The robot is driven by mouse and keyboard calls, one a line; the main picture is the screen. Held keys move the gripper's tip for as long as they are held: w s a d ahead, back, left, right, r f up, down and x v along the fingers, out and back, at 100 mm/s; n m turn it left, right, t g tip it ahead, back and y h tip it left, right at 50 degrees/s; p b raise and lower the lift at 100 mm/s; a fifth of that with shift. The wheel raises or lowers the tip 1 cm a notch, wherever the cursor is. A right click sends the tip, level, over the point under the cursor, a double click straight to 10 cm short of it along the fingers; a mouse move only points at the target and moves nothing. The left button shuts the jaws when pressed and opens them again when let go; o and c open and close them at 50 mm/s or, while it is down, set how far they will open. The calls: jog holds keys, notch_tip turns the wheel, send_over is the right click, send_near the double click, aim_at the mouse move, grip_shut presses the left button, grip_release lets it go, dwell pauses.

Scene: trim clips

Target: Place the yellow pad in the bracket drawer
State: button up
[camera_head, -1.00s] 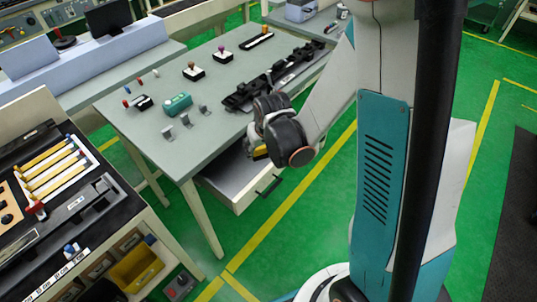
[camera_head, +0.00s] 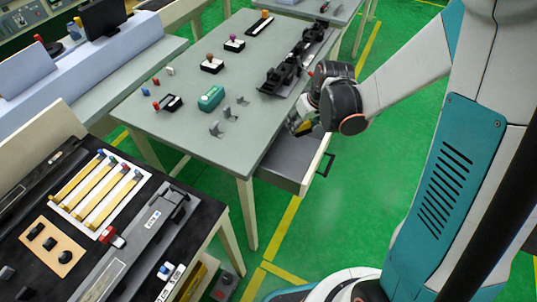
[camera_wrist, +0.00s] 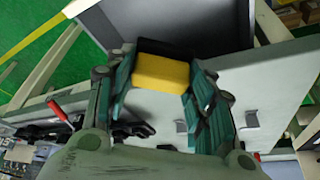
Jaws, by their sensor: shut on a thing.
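The yellow pad (camera_wrist: 162,72) sits between the fingers of my gripper (camera_wrist: 160,80) in the wrist view, with a dark strip along its far edge. My gripper is shut on it. In the head view my gripper (camera_head: 302,122) is by the table's right edge, and only a little of the pad (camera_head: 304,128) shows below it. The drawer (camera_head: 288,163) stands pulled out below the tabletop, and its visible floor looks bare. In the wrist view the drawer (camera_wrist: 220,22) lies beyond the pad; the pad appears above or near it, height unclear.
Small grey brackets (camera_head: 215,128) and a green block (camera_head: 211,97) stand on the tabletop (camera_head: 175,120). A black rail fixture (camera_head: 285,75) runs along its right side, close to my gripper. A second bench with yellow strips (camera_head: 92,185) is at the left front.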

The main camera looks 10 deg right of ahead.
aim_at(290, 155)
jog(key=shift+w+a+r+n+y, duration=0.25)
jog(key=shift+w+r+n, duration=0.1)
jog(key=shift+r+n, duration=0.2)
jog(key=shift+w+a+r+n+y, duration=0.2)
jog(key=shift+w+r+n, duration=0.15)
jog(key=shift+r+n, duration=0.15)
jog(key=shift+w+r+n, duration=0.2)
jog(key=shift+r+n, duration=0.05)
jog(key=shift+w+d+f, duration=0.1)
jog(key=shift+f, duration=0.1)
notch_tip(290, 155, down, 19)
jog(key=b, duration=0.7)
jog(key=shift+f, duration=0.1)
jog(key=shift+f+b, duration=0.2)
jog(key=shift+b, duration=0.2)
jog(key=o, duration=1.1)
jog(key=shift+r, duration=0.1)
jog(key=shift+o, duration=0.2)
jog(key=shift+r, duration=0.1)
